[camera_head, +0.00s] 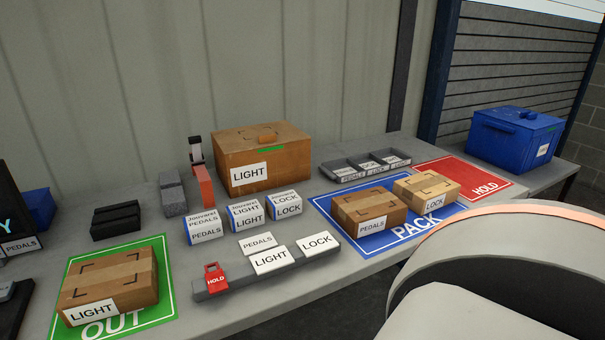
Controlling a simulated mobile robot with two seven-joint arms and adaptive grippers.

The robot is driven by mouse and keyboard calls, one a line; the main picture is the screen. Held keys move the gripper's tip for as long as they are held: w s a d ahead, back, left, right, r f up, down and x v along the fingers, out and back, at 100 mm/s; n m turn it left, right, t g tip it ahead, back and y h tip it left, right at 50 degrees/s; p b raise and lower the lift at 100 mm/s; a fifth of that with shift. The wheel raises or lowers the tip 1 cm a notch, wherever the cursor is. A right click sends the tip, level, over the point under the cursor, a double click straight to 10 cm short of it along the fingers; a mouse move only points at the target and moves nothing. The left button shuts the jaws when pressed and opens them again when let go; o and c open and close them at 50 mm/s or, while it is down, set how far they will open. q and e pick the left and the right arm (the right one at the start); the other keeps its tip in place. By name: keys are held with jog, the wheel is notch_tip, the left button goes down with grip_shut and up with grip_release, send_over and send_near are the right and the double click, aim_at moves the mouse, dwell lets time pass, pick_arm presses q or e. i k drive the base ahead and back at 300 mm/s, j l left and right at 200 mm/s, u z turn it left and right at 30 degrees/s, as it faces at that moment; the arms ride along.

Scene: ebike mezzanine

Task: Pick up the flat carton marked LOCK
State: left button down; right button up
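The flat carton marked LOCK (424,185) is a light brown box with a white label on its front. It lies on the right part of the blue PACK mat (378,240). A darker flat carton marked PEDALS (368,208) sits close to its left on the same mat. Neither of my grippers shows in the head view, so I cannot see whether they are open or shut.
A red HOLD mat (492,184) is empty, right of the PACK mat. A divided grey tray (345,172) stands behind the cartons. A large LIGHT box (262,150) stands further left. A LIGHT carton (110,282) lies on the green OUT mat (166,300). A blue bin (515,135) stands far right.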

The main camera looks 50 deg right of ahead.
aim_at(425, 192)
jog(key=z, duration=2.35)
jog(key=i+l+u, duration=0.15)
jog(key=l, duration=0.2)
jog(key=i+l+u, duration=0.1)
jog(key=l, duration=0.25)
jog(key=i+l+u, duration=0.15)
jog(key=l, duration=0.2)
jog(key=i+l+u, duration=0.15)
jog(key=l, duration=0.25)
jog(key=i+l+u, duration=0.1)
jog(key=l, duration=0.3)
